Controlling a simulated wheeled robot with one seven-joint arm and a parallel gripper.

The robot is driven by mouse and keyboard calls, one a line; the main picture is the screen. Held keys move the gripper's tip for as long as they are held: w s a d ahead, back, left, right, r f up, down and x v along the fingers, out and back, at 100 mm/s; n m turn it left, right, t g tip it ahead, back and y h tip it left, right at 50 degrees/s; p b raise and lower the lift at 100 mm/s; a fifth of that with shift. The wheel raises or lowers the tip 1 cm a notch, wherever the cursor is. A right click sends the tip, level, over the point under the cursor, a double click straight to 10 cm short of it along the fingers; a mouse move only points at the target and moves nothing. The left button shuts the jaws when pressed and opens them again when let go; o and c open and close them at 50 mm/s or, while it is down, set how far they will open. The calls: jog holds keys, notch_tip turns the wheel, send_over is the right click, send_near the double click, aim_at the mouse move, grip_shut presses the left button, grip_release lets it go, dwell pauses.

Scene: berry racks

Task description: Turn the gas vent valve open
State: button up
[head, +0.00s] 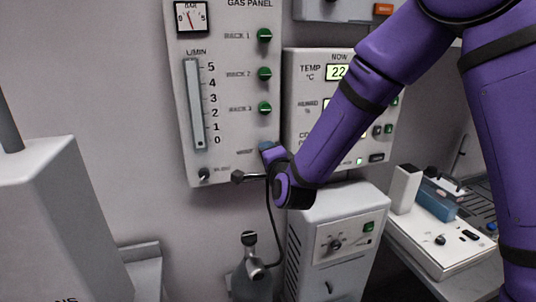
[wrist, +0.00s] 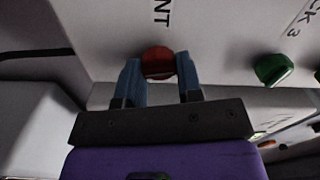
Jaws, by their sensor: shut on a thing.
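The gas vent valve is a red knob (wrist: 158,60) on the white gas panel (head: 222,120), beside a label whose end reads "NT" in the wrist view. My gripper (wrist: 159,72) has its two blue fingers on either side of the red knob and is shut on it. In the head view my gripper (head: 268,150) is at the lower right of the panel, by the vent label (head: 245,152), and hides the knob. The knob's exact turn angle is hard to tell.
Green rack knobs (head: 264,73) stand in a column above; the nearest is the rack 3 knob (wrist: 272,70). A flow gauge (head: 195,105) is on the panel's left. A display panel (head: 310,68) adjoins on the right, with a grey unit (head: 330,215) below.

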jog(key=shift+f+m, duration=0.15)
jog(key=shift+m, duration=1.05)
jog(key=o, duration=0.9)
jog(key=v, duration=1)
jog(key=shift+s+d, duration=0.1)
jog(key=shift+s, duration=0.3)
